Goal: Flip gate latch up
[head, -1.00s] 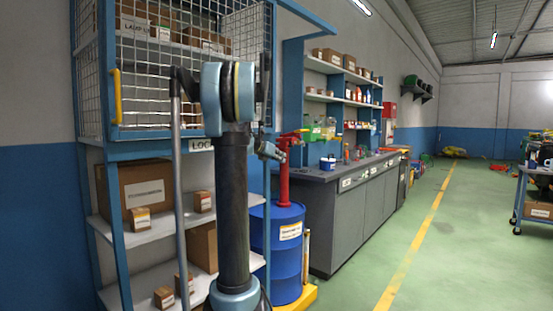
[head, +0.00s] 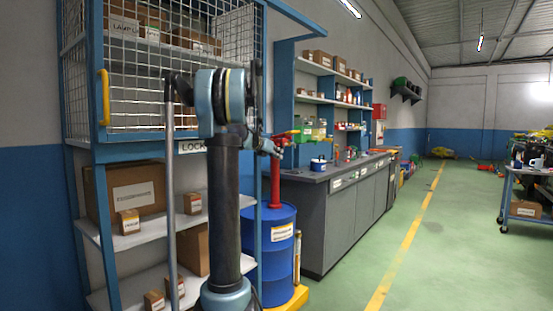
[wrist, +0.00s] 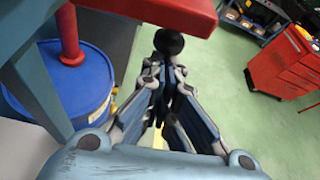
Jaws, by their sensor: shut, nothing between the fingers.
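No part is plainly recognisable as the gate latch. A blue-framed mesh cage (head: 138,66) stands at the left in the head view, with a yellow vertical handle (head: 104,97) on its front. In the wrist view, my gripper (wrist: 166,78) is shut and empty, its fingers meeting near a black ball knob (wrist: 168,42). The knob is beside the end of a red bar (wrist: 165,12); I cannot tell whether the fingers touch it. In the head view my gripper (head: 268,147) is small, just right of my arm, near the cage's right post.
A blue drum (head: 270,250) with a red pump post (head: 275,180) stands right of the shelves; the drum also shows in the wrist view (wrist: 75,85). A grey workbench (head: 345,210) runs behind it. A red tool cabinet (wrist: 285,65) is at right. Green floor (head: 455,255) is open.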

